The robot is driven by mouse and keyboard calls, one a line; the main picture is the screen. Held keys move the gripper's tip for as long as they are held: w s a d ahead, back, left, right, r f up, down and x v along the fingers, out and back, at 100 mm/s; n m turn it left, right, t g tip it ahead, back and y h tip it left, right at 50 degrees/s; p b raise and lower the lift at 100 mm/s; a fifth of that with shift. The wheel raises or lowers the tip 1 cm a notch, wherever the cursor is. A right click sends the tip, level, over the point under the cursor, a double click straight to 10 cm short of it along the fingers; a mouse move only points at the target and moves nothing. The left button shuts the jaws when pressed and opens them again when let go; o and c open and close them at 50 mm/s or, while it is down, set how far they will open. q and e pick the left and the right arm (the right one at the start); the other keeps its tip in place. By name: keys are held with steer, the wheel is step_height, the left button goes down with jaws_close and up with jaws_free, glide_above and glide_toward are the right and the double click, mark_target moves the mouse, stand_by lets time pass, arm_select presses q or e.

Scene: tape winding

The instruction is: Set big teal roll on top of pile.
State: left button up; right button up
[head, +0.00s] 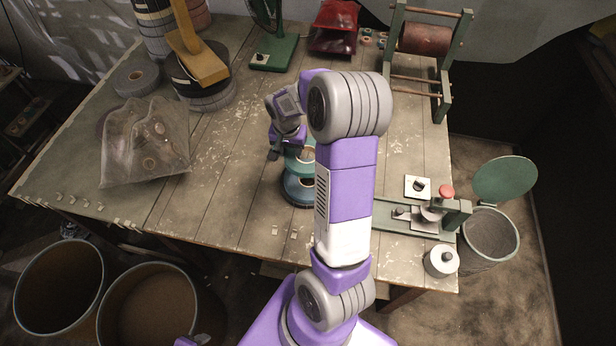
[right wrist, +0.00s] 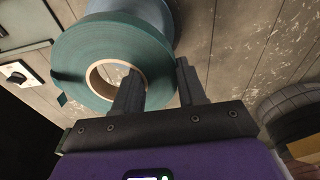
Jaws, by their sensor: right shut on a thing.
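The big teal roll (right wrist: 75,48) with its tan cardboard core fills the upper left of the right wrist view. My right gripper (right wrist: 157,70) is shut on its wall, one finger in the core and the other outside the rim. In the head view my right gripper (head: 281,150) is at the table's middle, and my arm hides part of the roll. A pile of blue-teal rolls (head: 296,188) stands just below it in the picture. A blue-grey roll (right wrist: 158,12) shows behind the teal roll; I cannot tell whether they touch.
A mesh bag (head: 145,150) lies at the left, near grey rolls (head: 137,78) and a dark stack with a yellow handle (head: 200,60). A green winding frame (head: 428,50) stands at the back right. A green bench device (head: 425,215) is on the right edge.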

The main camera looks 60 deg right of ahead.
steer(key=shift+s+d+f, duration=0.15)
steer(key=shift+s+f, duration=0.05)
steer(key=shift+f, duration=0.1)
step_height(320, 180, down, 9)
steer(key=shift+f+b, duration=0.1)
steer(key=shift+b, duration=0.65)
steer(key=shift+f+b, duration=0.5)
steer(key=shift+b, duration=0.05)
steer(key=o, duration=1.2)
steer(key=shift+r, duration=0.1)
